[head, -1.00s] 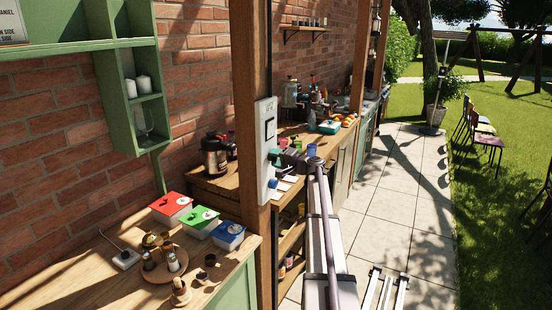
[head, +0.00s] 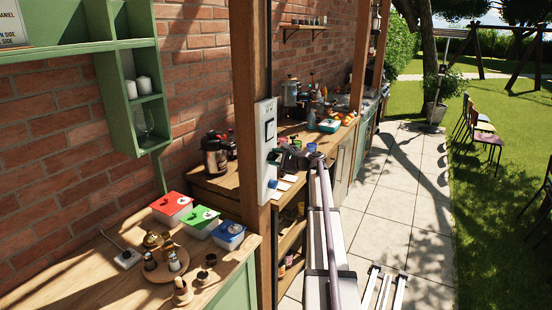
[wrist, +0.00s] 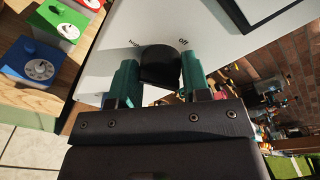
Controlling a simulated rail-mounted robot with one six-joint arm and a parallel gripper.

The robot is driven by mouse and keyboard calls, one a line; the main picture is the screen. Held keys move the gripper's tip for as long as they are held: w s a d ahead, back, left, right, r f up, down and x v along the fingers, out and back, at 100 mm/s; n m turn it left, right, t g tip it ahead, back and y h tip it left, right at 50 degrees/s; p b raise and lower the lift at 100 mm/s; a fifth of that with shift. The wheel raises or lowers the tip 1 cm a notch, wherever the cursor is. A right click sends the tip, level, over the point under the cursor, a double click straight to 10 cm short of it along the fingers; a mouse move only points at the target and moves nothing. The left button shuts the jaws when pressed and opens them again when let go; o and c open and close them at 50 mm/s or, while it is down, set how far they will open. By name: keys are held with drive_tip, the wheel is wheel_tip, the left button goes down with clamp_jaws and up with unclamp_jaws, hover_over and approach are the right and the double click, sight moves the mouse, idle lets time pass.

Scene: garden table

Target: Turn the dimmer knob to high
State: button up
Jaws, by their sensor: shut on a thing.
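The dimmer knob (wrist: 160,66) is a black round knob on a pale panel (wrist: 105,62) with "off" printed at its upper right and a small word, too small to read surely, at its upper left. My gripper (wrist: 155,77) has its two teal fingers on either side of the knob, shut on it. In the head view the panel (head: 265,140) is a light grey box on a wooden post. My gripper (head: 277,157) is against its right side there, and the knob is hidden behind the fingers. A blue knob (head: 273,184) sits lower on the box.
A counter (head: 95,265) at the left holds red, green and blue lidded boxes (head: 200,218) and a round tray of small jars.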

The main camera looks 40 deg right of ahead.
drive_tip(key=shift+m, duration=0.9)
drive_tip(key=o, duration=0.9)
drive_tip(key=shift+s+d+r, duration=0.1)
drive_tip(key=p+v, duration=0.1)
drive_tip(key=v, duration=0.9)
drive_tip(key=shift+s+d, duration=0.2)
drive_tip(key=shift+s, duration=0.05)
